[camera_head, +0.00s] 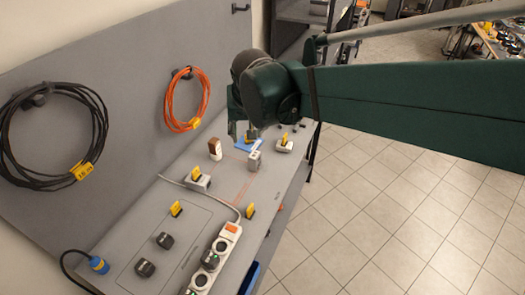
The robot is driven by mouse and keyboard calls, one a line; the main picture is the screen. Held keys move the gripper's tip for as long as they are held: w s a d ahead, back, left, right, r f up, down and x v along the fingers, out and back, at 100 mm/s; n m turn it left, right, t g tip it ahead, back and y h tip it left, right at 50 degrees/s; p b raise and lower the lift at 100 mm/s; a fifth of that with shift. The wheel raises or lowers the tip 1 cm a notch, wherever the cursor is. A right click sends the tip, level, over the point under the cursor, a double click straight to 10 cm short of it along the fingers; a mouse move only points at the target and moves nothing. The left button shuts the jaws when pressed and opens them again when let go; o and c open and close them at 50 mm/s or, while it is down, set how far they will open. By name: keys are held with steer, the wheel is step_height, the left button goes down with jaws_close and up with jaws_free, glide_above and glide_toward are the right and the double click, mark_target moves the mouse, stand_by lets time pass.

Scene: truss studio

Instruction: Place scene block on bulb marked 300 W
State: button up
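My gripper (243,128) hangs over the far part of the grey workbench (215,220), pointing down. Its fingers are small and partly merged with the things behind them, so I cannot tell whether they are open or hold anything. A small brown and white block (215,149) stands upright on the bench, left of my gripper. A small grey-white block (254,160) stands just nearer than my gripper. White pieces with yellow tags stand at the right (284,144) and nearer left (197,180). The tags are too small to read, so I cannot tell which thing is the 300 W bulb.
A blue flat piece (244,144) lies beneath my gripper. A white power strip (215,260) lies along the near right edge. Black knobs (145,268) and a blue plug (98,265) are at near left. Black (95,120) and orange (168,105) cable coils hang on the back panel.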

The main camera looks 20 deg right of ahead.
steer(key=s+d+f+n+t, duration=0.1)
steer(key=s, duration=0.8)
steer(key=s+d+f+n, duration=0.1)
steer(key=s+n, duration=0.1)
steer(key=s, duration=0.7)
steer(key=shift+d+f+t+y, duration=0.2)
steer(key=shift+d+t+y, duration=0.05)
steer(key=shift+t+y, duration=0.15)
